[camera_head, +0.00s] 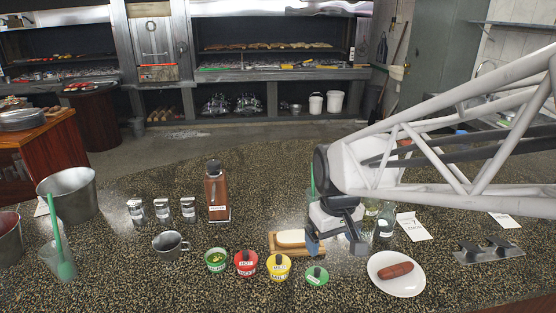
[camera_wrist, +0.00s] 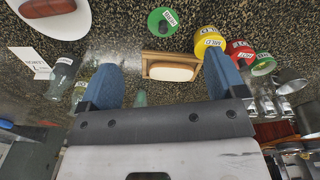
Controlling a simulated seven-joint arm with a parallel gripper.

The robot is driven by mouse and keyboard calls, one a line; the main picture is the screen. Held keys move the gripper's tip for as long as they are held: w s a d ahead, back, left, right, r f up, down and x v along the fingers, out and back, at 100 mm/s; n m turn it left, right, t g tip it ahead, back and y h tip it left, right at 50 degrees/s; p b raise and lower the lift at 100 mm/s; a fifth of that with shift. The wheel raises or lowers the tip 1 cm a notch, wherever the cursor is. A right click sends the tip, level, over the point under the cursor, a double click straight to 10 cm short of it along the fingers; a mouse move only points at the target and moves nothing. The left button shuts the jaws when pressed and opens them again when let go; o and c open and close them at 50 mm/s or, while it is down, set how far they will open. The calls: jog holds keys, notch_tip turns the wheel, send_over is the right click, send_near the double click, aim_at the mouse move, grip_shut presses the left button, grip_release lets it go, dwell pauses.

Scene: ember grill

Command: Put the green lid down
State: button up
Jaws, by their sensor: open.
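The green lid (camera_head: 316,276) lies flat on the speckled counter, dark knob up, right of the yellow pot (camera_head: 278,267). It also shows in the wrist view (camera_wrist: 162,22), apart from my fingers. The green pot (camera_head: 215,262) stands uncovered at the left end of the pot row, with green contents showing. The red pot (camera_head: 246,264) stands between the green and yellow pots. My gripper (camera_head: 336,242) is open and empty, above the counter behind and slightly right of the lid. Its two blue fingers (camera_wrist: 165,82) are spread wide in the wrist view.
A wooden board (camera_head: 274,244) with a pale bun (camera_head: 293,237) lies just behind the lid. A white plate (camera_head: 396,287) with a sausage (camera_head: 396,270) stands to the right. A metal mug (camera_head: 170,246) and a tall bottle (camera_head: 217,192) stand left. Counter in front of the pots is clear.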

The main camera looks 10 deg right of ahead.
jog(key=s+d+r+m+t, duration=0.1)
jog(key=s+d+r+m, duration=0.1)
jog(key=s, duration=1)
jog(key=shift+s+r+m+t, duration=0.4)
jog(key=shift+r+m, duration=0.3)
jog(key=shift+r, duration=0.2)
